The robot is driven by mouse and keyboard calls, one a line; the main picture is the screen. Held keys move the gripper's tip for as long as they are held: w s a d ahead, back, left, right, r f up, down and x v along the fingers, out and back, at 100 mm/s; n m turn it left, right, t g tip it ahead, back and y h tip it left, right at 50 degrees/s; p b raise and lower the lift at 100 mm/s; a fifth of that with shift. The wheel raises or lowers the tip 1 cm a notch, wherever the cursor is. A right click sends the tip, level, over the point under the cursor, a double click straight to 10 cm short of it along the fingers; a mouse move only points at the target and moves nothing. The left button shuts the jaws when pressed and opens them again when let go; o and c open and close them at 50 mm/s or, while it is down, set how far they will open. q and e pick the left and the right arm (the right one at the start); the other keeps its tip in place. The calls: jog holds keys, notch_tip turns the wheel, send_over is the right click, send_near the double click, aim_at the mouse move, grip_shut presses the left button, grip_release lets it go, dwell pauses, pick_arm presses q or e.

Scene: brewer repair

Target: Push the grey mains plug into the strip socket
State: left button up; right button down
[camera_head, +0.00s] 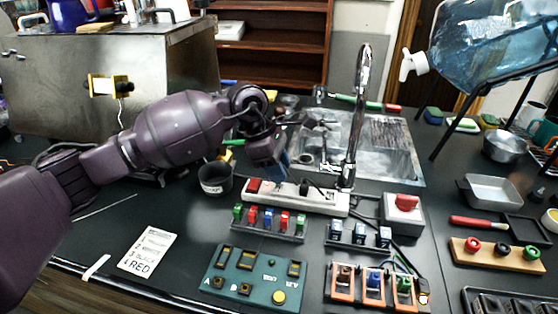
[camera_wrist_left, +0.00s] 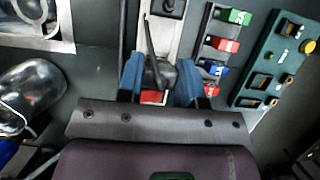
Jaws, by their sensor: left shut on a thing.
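The white power strip (camera_head: 325,202) lies across the bench in front of the sink, with a red switch (camera_head: 254,185) at its left end. My left gripper (camera_head: 282,172) points down over the left half of the strip, right of the switch. In the left wrist view its two blue fingers (camera_wrist_left: 158,80) are closed on the dark grey mains plug (camera_wrist_left: 159,73), whose cord rises toward the top of the picture. The plug is over the strip (camera_wrist_left: 160,38); I cannot tell whether its pins are in a socket. The head view hides the plug behind the gripper. My right gripper is not in view.
A black plug (camera_head: 305,187) stands on the strip right of my gripper. A chrome tap (camera_head: 357,110) rises behind. A rack of coloured blocks (camera_head: 268,225) and a green panel (camera_head: 250,275) lie in front. A dark cup (camera_head: 214,178) stands to the left.

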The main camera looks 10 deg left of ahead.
pick_arm(q)
jog(key=shift+f, duration=0.85)
jog(key=shift+f+b, duration=0.15)
jog(key=shift+b, duration=0.2)
jog(key=shift+f, duration=0.3)
dwell(0.7)
jog(key=shift+f+b, duration=0.25)
jog(key=shift+b, duration=0.05)
dwell(0.5)
dwell(0.6)
